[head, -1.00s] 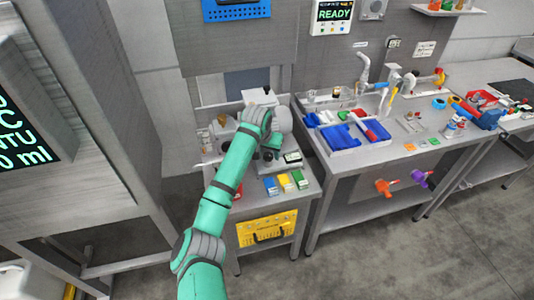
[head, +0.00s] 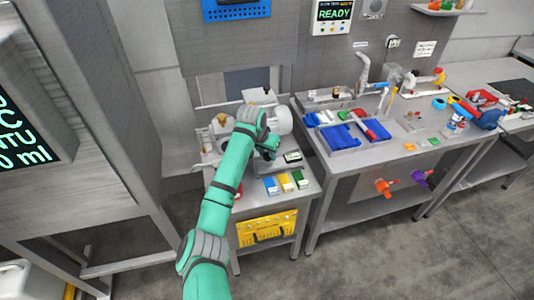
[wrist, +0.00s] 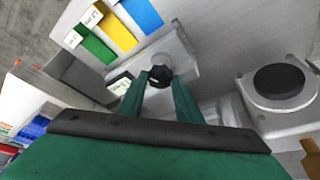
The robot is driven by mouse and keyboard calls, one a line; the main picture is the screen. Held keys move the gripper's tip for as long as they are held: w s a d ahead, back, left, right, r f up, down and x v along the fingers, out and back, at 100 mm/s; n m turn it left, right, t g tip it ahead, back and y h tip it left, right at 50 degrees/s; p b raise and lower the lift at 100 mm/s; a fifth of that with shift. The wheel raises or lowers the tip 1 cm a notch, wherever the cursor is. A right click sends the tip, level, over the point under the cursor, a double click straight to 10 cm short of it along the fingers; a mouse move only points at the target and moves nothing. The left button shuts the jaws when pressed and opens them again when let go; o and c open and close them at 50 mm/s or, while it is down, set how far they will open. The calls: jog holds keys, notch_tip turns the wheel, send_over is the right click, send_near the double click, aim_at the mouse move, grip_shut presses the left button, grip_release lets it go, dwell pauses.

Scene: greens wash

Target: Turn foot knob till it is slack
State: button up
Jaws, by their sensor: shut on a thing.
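The foot knob (wrist: 159,76) is a small black ribbed knob on a pale grey foot, in the middle of the wrist view. My gripper (wrist: 160,84) is shut on it, with a green finger on each side. In the head view my gripper (head: 268,152) is low over the small side table, and my arm hides the knob there. I cannot tell from the frames how tight the knob is.
A round black-topped part (wrist: 279,80) stands right of the knob in the wrist view. Blue, yellow and green boxes (head: 285,183) lie at the side table's front. A small display unit (head: 293,157) sits near my gripper. The sink bench (head: 390,150) is to the right.

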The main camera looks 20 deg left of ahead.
jog(key=shift+m+h, duration=0.3)
jog(key=shift+m, duration=0.5)
jog(key=o, duration=1)
jog(key=shift+o, duration=0.2)
jog(key=v, duration=1.1)
